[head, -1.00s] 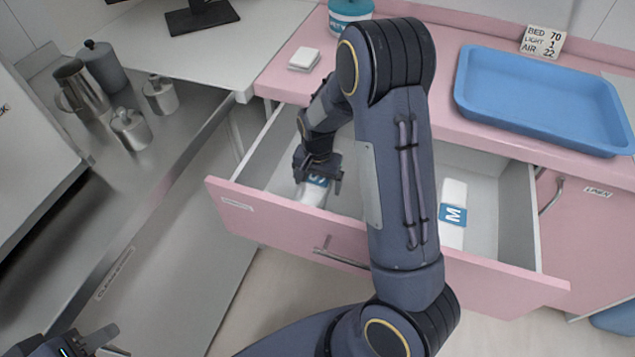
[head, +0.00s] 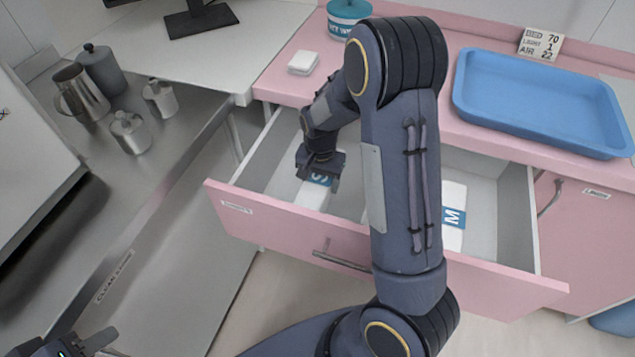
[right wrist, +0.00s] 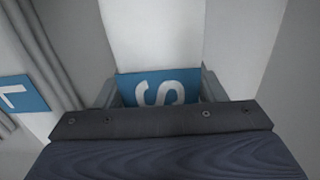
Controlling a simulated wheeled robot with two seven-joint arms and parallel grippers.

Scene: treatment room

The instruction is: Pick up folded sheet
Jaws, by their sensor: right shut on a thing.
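A white folded sheet with a blue band marked S (head: 312,194) is in the open pink drawer (head: 290,233), on its left side. My right gripper (head: 319,180) reaches down into the drawer and is shut on this sheet. In the right wrist view the fingers are on either side of the blue S band (right wrist: 158,88). Whether the sheet is clear of the drawer floor I cannot tell. Another white folded sheet with a blue M band (head: 453,205) lies at the drawer's right. My left gripper (head: 85,345) is at the bottom left corner, partly cut off.
My right arm hides the drawer's middle. In the right wrist view a blue label (right wrist: 22,93) shows at the left. A blue tray (head: 540,100), a small white stack (head: 304,61) and a teal jar (head: 348,14) stand on the pink counter. Metal vessels (head: 85,92) stand at the left.

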